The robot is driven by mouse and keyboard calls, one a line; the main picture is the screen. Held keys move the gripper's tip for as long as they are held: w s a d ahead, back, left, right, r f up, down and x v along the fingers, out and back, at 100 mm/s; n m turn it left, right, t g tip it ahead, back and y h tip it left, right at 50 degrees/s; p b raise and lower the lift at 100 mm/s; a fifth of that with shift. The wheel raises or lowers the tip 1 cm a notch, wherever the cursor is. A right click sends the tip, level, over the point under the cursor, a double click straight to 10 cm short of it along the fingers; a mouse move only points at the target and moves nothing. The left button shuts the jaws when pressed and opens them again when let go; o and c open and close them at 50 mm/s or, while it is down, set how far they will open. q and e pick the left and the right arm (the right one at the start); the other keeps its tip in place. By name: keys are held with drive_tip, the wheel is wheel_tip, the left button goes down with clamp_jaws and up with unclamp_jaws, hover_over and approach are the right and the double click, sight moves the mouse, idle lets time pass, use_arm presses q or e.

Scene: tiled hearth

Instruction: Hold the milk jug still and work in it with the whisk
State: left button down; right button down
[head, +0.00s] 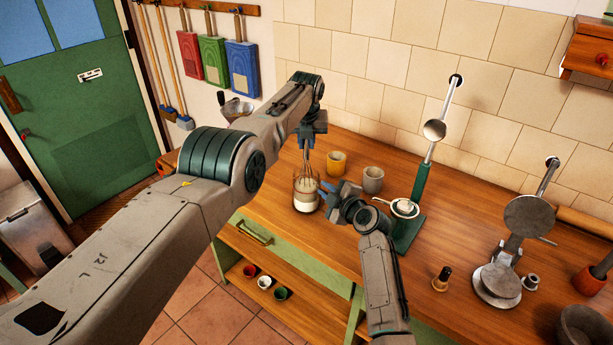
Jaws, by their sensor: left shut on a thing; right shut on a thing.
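The milk jug (306,203) is a clear glass vessel with white milk in its lower part. It stands upright near the front edge of the wooden counter. The whisk (306,168) points down, and its wires reach into the jug's mouth. Whether they touch the milk is hard to tell. My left gripper (306,143) is shut on the whisk's upper end, above the jug. My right gripper (326,190) comes from the right and is shut on the jug's side. Its fingers hide part of the jug's right wall.
An orange cup (337,163) and a grey cup (372,180) stand behind the jug. A green stand with a lever (421,190) and a small white bowl (405,208) are to the right. A metal press (499,282) stands farther right.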

use_arm(q)
drive_tip(key=shift+w+r, duration=0.2)
drive_tip(key=shift+r, duration=0.1)
use_arm(e)
drive_tip(key=shift+f, duration=0.15)
use_arm(q)
drive_tip(key=shift+r, duration=0.2)
wheel_tip(320, 180, up, 18)
drive_tip(key=s+m+t, duration=0.1)
drive_tip(key=s, duration=0.1)
drive_tip(key=shift+s+f+h, duration=0.15)
drive_tip(key=shift+s+h, duration=0.15)
drive_tip(key=shift+s, duration=0.05)
drive_tip(key=shift+t, duration=0.3)
drive_tip(key=shift+f, duration=9.05)
